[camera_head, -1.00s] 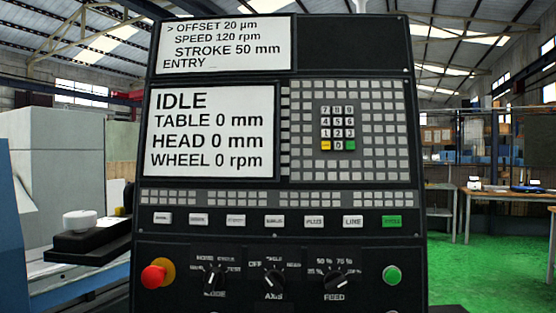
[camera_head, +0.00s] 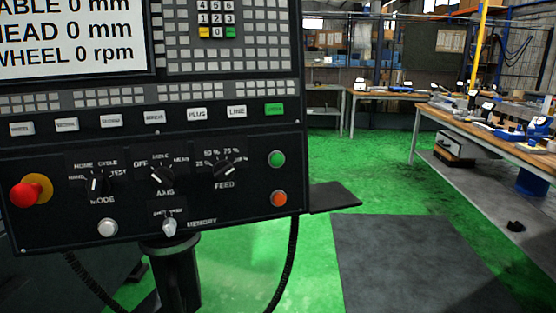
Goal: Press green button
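The round green button (camera_head: 276,159) sits at the right of the control panel's lower section (camera_head: 130,200), above a round orange button (camera_head: 279,199). A rectangular green key (camera_head: 274,109) is higher up, at the right end of the key row. A small green key (camera_head: 230,32) is in the keypad at the top. Neither of my grippers shows in the head view, so nothing of mine is seen touching the panel.
A red emergency knob (camera_head: 27,194), several rotary dials and a white button (camera_head: 108,228) share the panel. A dark shelf (camera_head: 334,197) juts out at its right. Green floor and a grey mat (camera_head: 410,260) lie open; a workbench (camera_head: 490,140) stands right.

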